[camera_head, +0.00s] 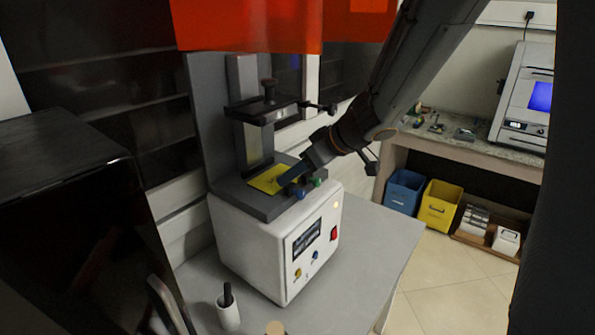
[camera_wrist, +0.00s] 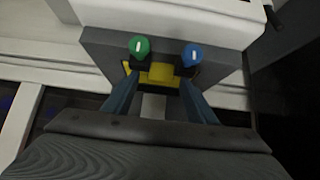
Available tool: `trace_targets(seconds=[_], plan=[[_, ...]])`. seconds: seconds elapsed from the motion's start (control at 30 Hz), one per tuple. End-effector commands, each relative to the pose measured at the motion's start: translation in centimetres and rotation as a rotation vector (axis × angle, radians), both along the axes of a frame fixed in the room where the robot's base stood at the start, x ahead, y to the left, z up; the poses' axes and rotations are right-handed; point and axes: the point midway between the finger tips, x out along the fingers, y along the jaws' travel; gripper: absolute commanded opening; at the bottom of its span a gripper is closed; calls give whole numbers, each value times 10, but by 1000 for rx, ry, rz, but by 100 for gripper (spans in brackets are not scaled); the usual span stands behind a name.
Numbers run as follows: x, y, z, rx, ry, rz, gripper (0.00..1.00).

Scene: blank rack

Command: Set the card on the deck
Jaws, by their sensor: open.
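The yellow card (camera_head: 268,181) lies on the dark grey deck (camera_head: 254,203) of a white benchtop machine, below the machine's upright column. It looks flat in the head view. My gripper (camera_head: 287,178) reaches in from the upper right, its fingertips at the card's right side. In the wrist view the two blue-grey fingers (camera_wrist: 160,92) stand apart, with yellow of the card (camera_wrist: 160,73) showing between and just beyond them. The fingers hide part of the card. I cannot tell whether they touch it.
A green knob (camera_wrist: 140,47) and a blue knob (camera_wrist: 192,52) stand close to the fingers at the deck's edge. A dark clamp head (camera_head: 268,107) overhangs the deck. A white cup (camera_head: 228,312) holding a dark item stands on the grey table (camera_head: 375,240), whose right side is clear.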

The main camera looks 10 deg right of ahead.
Motion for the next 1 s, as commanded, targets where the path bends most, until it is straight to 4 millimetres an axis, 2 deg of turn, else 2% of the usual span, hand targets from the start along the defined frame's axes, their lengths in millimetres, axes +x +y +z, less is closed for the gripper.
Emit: trace_targets(seconds=[0.13, 0.4, 0.63, 0.73, 0.87, 1.0], plan=[[-4, -5, 7, -1, -2, -1, 52], [-25, -26, 38, 0, -3, -2, 52], [-37, -38, 54, -1, -3, -3, 52], [-33, -41, 56, 1, -21, -30, 52], [-19, -50, 57, -7, -78, -128, 52], [-7, -76, 51, -47, -119, -298, 52]])
